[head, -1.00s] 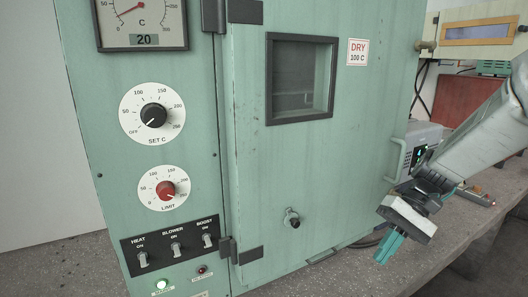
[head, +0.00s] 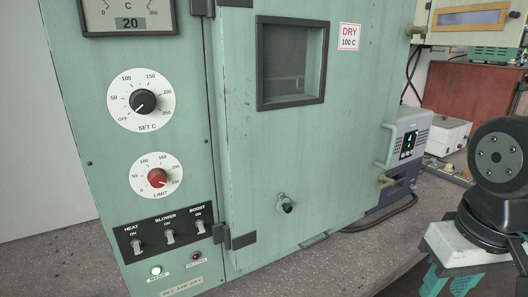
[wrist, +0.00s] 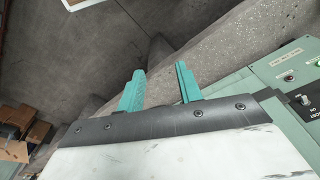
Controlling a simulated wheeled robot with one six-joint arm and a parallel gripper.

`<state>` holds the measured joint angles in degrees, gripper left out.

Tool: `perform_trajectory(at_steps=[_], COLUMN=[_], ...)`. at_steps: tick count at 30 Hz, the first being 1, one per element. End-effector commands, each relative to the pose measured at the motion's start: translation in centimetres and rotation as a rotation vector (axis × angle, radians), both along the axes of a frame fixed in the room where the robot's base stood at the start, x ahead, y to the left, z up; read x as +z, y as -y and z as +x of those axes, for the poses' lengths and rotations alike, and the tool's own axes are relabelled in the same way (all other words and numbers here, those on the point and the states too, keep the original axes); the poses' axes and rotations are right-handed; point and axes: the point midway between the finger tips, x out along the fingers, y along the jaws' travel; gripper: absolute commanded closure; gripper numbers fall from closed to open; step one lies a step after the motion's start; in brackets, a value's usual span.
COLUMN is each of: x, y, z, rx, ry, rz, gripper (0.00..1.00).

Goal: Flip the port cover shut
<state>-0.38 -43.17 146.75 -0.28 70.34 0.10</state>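A small metal port fitting with a dark round end (head: 285,203) sticks out of the lower middle of the green oven door (head: 340,150) in the head view. It is too small to tell which part is the cover or how it sits. My gripper (head: 478,284) is at the lower right of the head view, well to the right of the port and partly cut off by the frame. In the wrist view, my gripper (wrist: 160,70) shows two teal fingers apart with nothing between them. The port does not show in the wrist view.
The control panel with switches (head: 170,237) and dials is left of the door. A door handle (head: 387,150) juts out at the door's right edge. A blue-grey instrument (head: 405,150) stands on the bench (head: 375,262) beyond it. The bench front before the oven is clear.

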Motion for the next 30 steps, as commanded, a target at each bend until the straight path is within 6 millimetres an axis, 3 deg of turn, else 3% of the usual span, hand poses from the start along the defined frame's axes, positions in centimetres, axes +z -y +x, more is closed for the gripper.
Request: perform_trajectory(at_steps=[5, 14, 21, 24, 30], x=[-0.8, -1.1, -0.2, 1.3, -0.7], y=[-1.7, -9.5, -15.1, -15.6, -16.2], z=[2.5, 15.0, 24.6, 26.4, 27.0], rx=[0.056, 0.239, 0.352, 0.382, 0.399], ry=[-0.085, -0.039, 0.144, 0.234, 0.24], rz=[0.017, 0.15, 0.238, 0.248, 0.242], gripper=[0.59, 0.59, 0.59, 0.59, 0.59])
